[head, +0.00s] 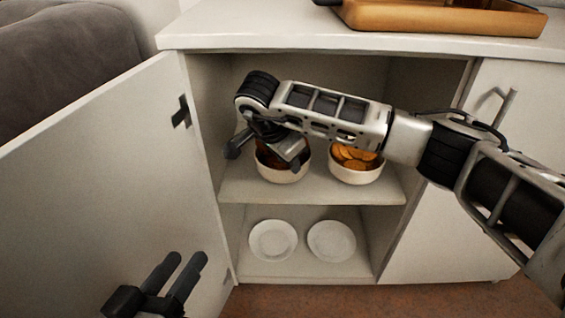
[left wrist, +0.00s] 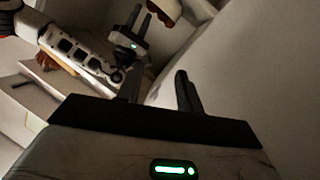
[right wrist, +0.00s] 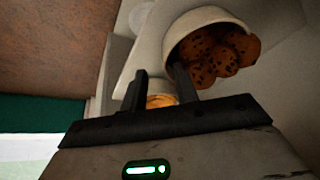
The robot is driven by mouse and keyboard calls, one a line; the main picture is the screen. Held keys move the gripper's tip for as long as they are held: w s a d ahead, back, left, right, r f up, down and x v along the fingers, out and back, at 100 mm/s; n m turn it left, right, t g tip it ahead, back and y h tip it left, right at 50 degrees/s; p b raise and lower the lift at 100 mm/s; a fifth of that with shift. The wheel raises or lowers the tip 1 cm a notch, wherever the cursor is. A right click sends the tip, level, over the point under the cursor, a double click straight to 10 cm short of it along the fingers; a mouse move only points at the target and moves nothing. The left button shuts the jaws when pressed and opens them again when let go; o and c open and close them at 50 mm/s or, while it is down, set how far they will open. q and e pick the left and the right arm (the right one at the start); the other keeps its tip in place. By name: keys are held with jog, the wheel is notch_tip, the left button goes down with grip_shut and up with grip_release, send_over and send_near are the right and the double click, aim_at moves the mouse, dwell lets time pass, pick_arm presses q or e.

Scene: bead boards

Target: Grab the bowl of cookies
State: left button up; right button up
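A white bowl (head: 283,176) with dark chocolate-chip cookies (right wrist: 215,55) stands on the cabinet's upper shelf, on the left. It fills the top of the right wrist view (right wrist: 178,33). My right gripper (head: 266,158) is over this bowl and covers part of its contents in the head view. Its fingers (right wrist: 160,78) are apart; one overlaps the bowl's opening and the other shows outside its rim. Whether they touch the bowl I cannot tell. My left gripper (head: 187,258) is open and empty, low in front of the open door.
A second white bowl (head: 356,177) with orange round snacks stands to the right on the same shelf (head: 318,192). Two white plates (head: 273,240) (head: 332,241) are on the lower shelf. The open door (head: 100,170) is at left. A wooden tray (head: 440,18) lies on top.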

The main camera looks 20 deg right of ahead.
aim_at(302, 164)
jog(key=w+d+f+b, duration=0.1)
jog(key=d, duration=0.1)
jog(key=w+d+f+b, duration=0.1)
jog(key=w+d+f, duration=0.1)
jog(key=shift+w+d+f, duration=0.1)
jog(key=shift+d+f, duration=0.05)
jog(key=shift+f, duration=0.1)
jog(key=shift+w+d+f+b, duration=0.2)
jog(key=shift+f+b, duration=0.1)
jog(key=shift+f, duration=0.3)
pick_arm(q)
jog(key=shift+w+d+r+t+h, duration=0.1)
jog(key=shift+w+r+t+h, duration=0.2)
jog(key=shift+r, duration=0.25)
jog(key=shift+w+r+t+h, duration=0.2)
jog(key=shift+r+t, duration=0.2)
jog(key=shift+r, duration=0.15)
pick_arm(e)
jog(key=shift+c, duration=0.3)
pick_arm(q)
jog(key=shift+s+f, duration=0.15)
jog(key=shift+f, duration=0.1)
pick_arm(e)
jog(key=shift+r, duration=0.1)
grip_shut()
